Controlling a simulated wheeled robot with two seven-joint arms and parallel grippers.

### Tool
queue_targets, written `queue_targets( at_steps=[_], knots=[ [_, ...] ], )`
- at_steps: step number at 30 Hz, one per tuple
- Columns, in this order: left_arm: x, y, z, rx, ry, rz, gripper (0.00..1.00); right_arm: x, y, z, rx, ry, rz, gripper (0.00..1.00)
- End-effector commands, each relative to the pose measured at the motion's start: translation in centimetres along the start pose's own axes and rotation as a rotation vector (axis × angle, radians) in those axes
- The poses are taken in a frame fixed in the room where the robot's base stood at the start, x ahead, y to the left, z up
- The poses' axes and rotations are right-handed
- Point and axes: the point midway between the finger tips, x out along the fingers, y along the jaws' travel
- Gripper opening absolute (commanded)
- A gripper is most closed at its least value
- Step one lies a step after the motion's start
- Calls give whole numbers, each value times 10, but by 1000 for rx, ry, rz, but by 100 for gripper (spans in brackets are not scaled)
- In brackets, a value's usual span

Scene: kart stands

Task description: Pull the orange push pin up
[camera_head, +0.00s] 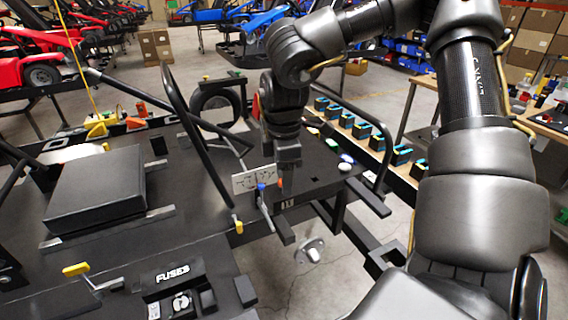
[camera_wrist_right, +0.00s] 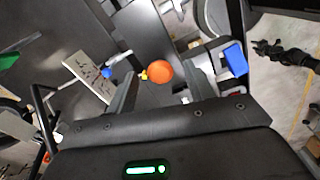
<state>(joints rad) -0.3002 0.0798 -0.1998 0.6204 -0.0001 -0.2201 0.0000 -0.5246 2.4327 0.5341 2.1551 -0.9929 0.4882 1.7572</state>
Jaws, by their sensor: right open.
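The orange push pin (camera_wrist_right: 160,71) shows as a round orange knob in the right wrist view, with a small yellow part at its left. My right gripper (camera_wrist_right: 162,82) is open, with one finger on each side of the knob in the picture. I cannot tell whether a finger touches it. In the head view, my right gripper (camera_head: 288,182) points down over the front edge of the dark kart stand, and only a bit of orange (camera_head: 281,184) shows beside it. My left gripper is not in view.
A white plate with dark markings (camera_head: 254,178) and a blue-tipped lever (camera_head: 262,188) stand close left of my right gripper. A black tube frame (camera_head: 381,150) rises at the right. A black box seat (camera_head: 97,190) lies at the left.

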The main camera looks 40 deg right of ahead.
Motion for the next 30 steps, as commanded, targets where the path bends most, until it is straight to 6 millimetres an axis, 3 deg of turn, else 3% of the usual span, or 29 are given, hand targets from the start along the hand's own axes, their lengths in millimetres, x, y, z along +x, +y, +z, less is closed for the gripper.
queue_targets(
  at_steps=[15,21,30],
  knots=[
    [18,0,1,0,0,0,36,-89,1,0,3,1,5,53],
    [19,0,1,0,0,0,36,-103,0,0,1,1,1,53],
    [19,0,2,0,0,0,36,-104,0,0,0,1,1,53]
  ],
)
